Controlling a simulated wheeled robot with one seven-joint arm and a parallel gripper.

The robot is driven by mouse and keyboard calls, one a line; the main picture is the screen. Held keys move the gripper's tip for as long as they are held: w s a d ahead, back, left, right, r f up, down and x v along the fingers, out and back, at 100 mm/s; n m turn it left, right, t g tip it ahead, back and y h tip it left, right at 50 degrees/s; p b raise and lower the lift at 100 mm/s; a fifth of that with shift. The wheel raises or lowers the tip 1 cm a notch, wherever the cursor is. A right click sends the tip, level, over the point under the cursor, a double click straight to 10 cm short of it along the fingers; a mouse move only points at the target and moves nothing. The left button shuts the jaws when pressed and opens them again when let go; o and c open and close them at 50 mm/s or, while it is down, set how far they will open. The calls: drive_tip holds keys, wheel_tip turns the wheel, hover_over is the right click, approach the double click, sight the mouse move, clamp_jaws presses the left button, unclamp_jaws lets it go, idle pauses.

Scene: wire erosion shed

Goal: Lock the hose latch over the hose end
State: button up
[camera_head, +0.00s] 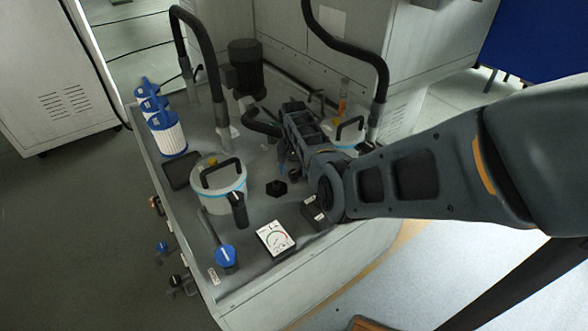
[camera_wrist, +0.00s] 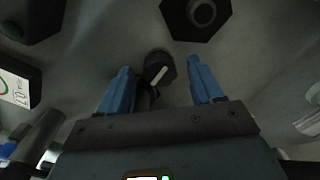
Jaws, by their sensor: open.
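My gripper (camera_wrist: 158,64) points down with its two blue fingers spread apart. In the wrist view, a small dark knob-like part (camera_wrist: 160,72) with a pale bar lies between the fingertips. I see no finger closed on it, and cannot tell its exact height below them. A black hexagonal fitting (camera_wrist: 196,14) with a round centre lies just beyond the fingertips; it also shows in the head view (camera_head: 276,188). I cannot tell for sure which part is the hose latch or the hose end. In the head view my wrist hides much of the area around the gripper.
A lidded canister (camera_head: 228,192) with a black handle stands left of the hexagonal fitting. A gauge (camera_head: 275,238), a blue-knobbed lever (camera_head: 225,257), white-and-blue filters (camera_head: 168,135), a dark motor (camera_head: 246,68) and arched black hoses (camera_head: 205,50) surround the grey bench top (camera_head: 262,212).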

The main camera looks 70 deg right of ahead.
sight(294, 172)
drive_tip(key=shift+r+p, duration=0.3)
drive_tip(key=shift+r, duration=3.6)
